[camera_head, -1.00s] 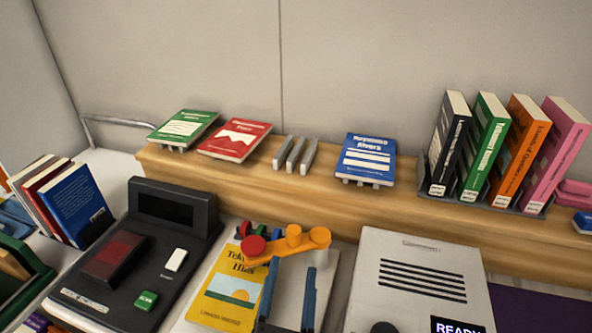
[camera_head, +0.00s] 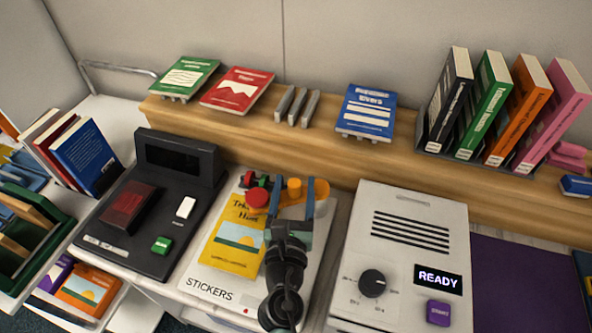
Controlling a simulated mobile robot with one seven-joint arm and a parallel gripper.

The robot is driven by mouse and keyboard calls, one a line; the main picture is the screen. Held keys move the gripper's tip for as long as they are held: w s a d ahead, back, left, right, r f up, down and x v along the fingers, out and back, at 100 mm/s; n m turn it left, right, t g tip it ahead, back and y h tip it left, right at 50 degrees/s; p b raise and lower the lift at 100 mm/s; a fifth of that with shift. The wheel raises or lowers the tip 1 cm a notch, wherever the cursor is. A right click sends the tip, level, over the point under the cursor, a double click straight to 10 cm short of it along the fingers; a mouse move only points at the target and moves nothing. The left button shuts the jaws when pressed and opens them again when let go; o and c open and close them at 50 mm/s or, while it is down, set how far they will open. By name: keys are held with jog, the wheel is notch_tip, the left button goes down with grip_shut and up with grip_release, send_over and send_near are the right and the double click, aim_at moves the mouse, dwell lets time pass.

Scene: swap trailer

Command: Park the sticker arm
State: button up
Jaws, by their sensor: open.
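The sticker arm (camera_head: 319,190) is orange, with a round orange knob (camera_head: 294,184) on top and a red round end (camera_head: 257,197) to the left. It reaches over the far part of the white STICKERS board (camera_head: 208,286). A yellow book (camera_head: 232,240) lies on that board, its upper right corner partly under or behind the sticker arm. My gripper (camera_head: 293,188) is open. Its two blue fingers appear on either side of the orange knob; I cannot tell whether they touch it. My black wrist hides part of the board.
A black scanner unit (camera_head: 125,245) stands left of the board. A white machine with a READY display (camera_head: 405,230) stands close on the right. A wooden ledge (camera_head: 220,125) behind holds books and grey stands. A purple mat (camera_head: 520,285) lies far right.

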jog(key=shift+w+d, duration=0.15)
jog(key=shift+w, duration=1.55)
grip_shut()
